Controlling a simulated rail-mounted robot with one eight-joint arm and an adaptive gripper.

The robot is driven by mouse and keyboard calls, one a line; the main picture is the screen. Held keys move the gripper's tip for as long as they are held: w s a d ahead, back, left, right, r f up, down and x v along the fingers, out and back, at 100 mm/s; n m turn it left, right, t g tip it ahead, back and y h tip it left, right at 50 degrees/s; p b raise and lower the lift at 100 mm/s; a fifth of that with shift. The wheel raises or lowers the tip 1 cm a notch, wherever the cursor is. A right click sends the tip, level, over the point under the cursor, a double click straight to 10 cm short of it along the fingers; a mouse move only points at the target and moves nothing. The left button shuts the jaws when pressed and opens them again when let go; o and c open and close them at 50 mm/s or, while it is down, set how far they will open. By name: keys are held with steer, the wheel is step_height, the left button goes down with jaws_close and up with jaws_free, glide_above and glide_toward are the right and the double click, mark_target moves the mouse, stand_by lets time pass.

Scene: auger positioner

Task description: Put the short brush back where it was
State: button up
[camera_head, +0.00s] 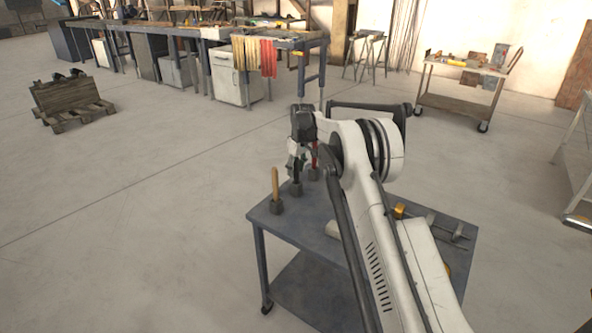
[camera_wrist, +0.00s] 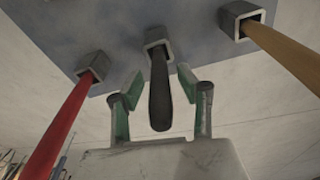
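A short dark handle (camera_wrist: 160,95), which I take for the short brush, has its far end at the middle square holder (camera_wrist: 158,42) in the wrist view. Whether it is fully seated I cannot tell. My gripper (camera_wrist: 160,88) is open, its green-padded fingers on either side of the handle with gaps showing. In the head view my gripper (camera_head: 296,158) is above the middle holder (camera_head: 296,189) on the grey table (camera_head: 305,228). The brush is hard to make out there, and its bristles do not show.
A red handle (camera_wrist: 58,130) and a wooden handle (camera_wrist: 285,52) stand in holders on either side; the wooden handle (camera_head: 275,185) also shows in the head view. A tool with a brass-coloured part (camera_head: 399,210) lies on the table to the right.

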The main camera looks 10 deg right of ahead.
step_height(320, 180, up, 12)
steer(key=s, duration=0.1)
steer(key=s+r+m+t, duration=0.2)
steer(key=s+r, duration=0.9)
steer(key=r, duration=0.3)
steer(key=s+r+m+t, duration=0.1)
steer(key=s+r, duration=0.2)
steer(key=s, duration=0.5)
steer(key=s+r, duration=0.3)
steer(key=s, duration=0.5)
steer(key=s+f+m+t, duration=0.1)
steer(key=s+f, duration=0.2)
steer(key=s, duration=0.7)
steer(key=s+f+m+t, duration=0.1)
steer(key=s+f, duration=0.2)
steer(key=s, duration=0.7)
steer(key=s+f+m+t, duration=0.1)
steer(key=s+f, duration=0.2)
steer(key=s, duration=0.7)
steer(key=shift+s+f+m+h, duration=0.2)
steer(key=shift+f+m+h, duration=0.1)
steer(key=shift+m+h, duration=0.1)
